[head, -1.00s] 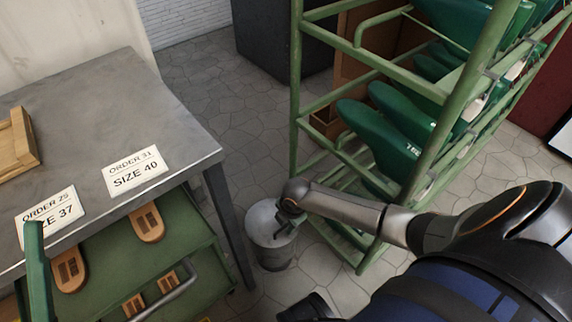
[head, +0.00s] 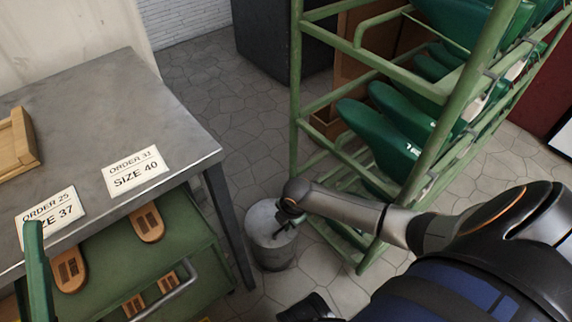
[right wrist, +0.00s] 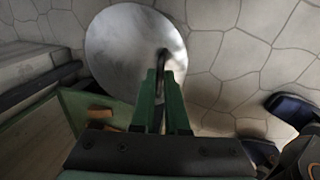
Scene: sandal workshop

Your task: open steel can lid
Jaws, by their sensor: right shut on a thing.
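The steel can (head: 272,256) stands on the floor between the workbench and the green rack. Its round grey lid (head: 262,214) lies on top, and no gap under it can be made out. In the right wrist view the lid (right wrist: 120,45) is a pale disc with a dark handle (right wrist: 163,57) on its near right side. My right gripper (head: 286,224) reaches down over the can from the right. Its green fingers (right wrist: 160,82) are shut on the lid's handle. The can's inside is hidden.
A grey workbench (head: 110,95) with order cards (head: 135,170) stands at left. A green drawer (head: 190,250) holding sandal soles sticks out below it, close to the can. A green rack (head: 297,95) with green shoe forms stands at right. Stone floor is clear behind the can.

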